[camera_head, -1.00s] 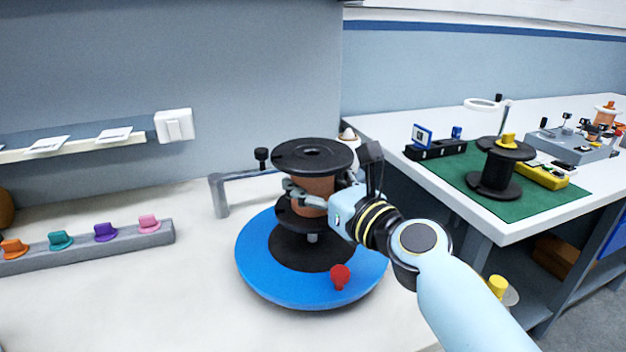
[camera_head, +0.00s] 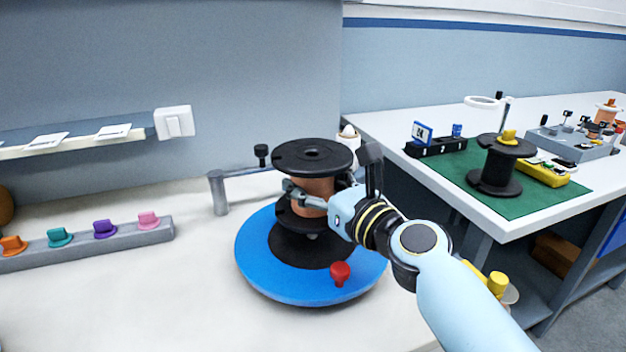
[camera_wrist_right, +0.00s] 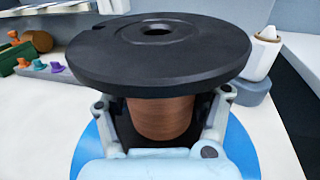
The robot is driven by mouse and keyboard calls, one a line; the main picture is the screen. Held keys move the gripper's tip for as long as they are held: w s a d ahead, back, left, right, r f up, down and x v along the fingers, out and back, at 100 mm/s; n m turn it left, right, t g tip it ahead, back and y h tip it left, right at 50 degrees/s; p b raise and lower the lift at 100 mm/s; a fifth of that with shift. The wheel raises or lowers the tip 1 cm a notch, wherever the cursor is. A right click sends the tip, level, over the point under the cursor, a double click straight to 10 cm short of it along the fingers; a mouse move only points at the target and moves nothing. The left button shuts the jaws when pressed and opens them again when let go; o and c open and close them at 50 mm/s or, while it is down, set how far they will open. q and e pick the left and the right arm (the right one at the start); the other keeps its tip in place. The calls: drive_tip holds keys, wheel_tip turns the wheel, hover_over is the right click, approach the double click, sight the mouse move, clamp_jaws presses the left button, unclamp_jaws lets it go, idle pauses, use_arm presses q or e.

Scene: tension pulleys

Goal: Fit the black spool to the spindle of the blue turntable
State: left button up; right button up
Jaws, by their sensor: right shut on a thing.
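The black spool (camera_head: 312,157), wound with copper wire, is upright above the middle of the blue turntable (camera_head: 262,270). My right gripper (camera_head: 308,195) is shut around the spool's wound core, between its two flanges. In the right wrist view the spool (camera_wrist_right: 158,50) fills the middle, with the fingers of my right gripper (camera_wrist_right: 165,118) on both sides of the copper winding. A short bit of the spindle (camera_head: 312,237) shows under the lower flange, above the turntable's black centre disc. Whether the spindle has entered the bore is hidden. My left gripper is not in view.
A red knob (camera_head: 340,272) stands on the turntable's front rim. A grey arm with a black knob (camera_head: 218,192) stands behind it. A rail with coloured knobs (camera_head: 90,246) lies left. Another black spool (camera_head: 497,168) stands on the green mat (camera_head: 545,196) at right.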

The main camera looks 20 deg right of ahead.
sight(322, 216)
drive_tip(key=shift+f+b, duration=0.85)
drive_tip(key=shift+f, duration=0.15)
drive_tip(key=shift+f, duration=0.15)
idle(0.5)
drive_tip(key=shift+f+b, duration=1.2)
drive_tip(key=shift+f, duration=0.2)
drive_tip(key=shift+f, duration=0.2)
drive_tip(key=shift+f, duration=0.15)
drive_tip(key=shift+s+f+b, duration=0.15)
drive_tip(key=shift+f+b, duration=0.1)
drive_tip(key=shift+b, duration=0.05)
